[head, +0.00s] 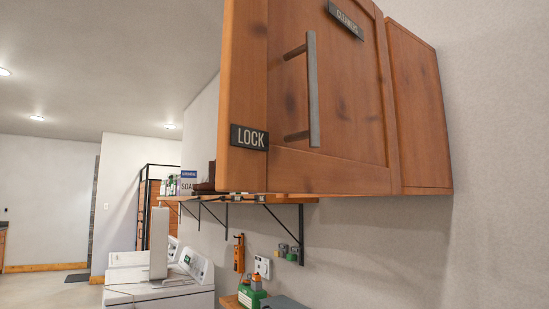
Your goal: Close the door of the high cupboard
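The high cupboard (420,115) is orange-brown wood, fixed high on the grey wall at the right, and its plain side panel shows. Its door (345,165) stands swung out from the cupboard, with its outer face towards me and its free edge at the left. The door has a vertical grey bar handle (313,90), a dark LOCK plate (249,137) at the lower left and a CLEANERS plate (346,19) above. The cupboard's inside is hidden behind the door. The top is cut off by the frame. Neither gripper is in view.
A bracketed wall shelf (292,200) with a few items runs away below and behind the door. White laundry machines (165,295) stand lower left. A green bottle (250,294) stands below the shelf. The space left of the door looks clear.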

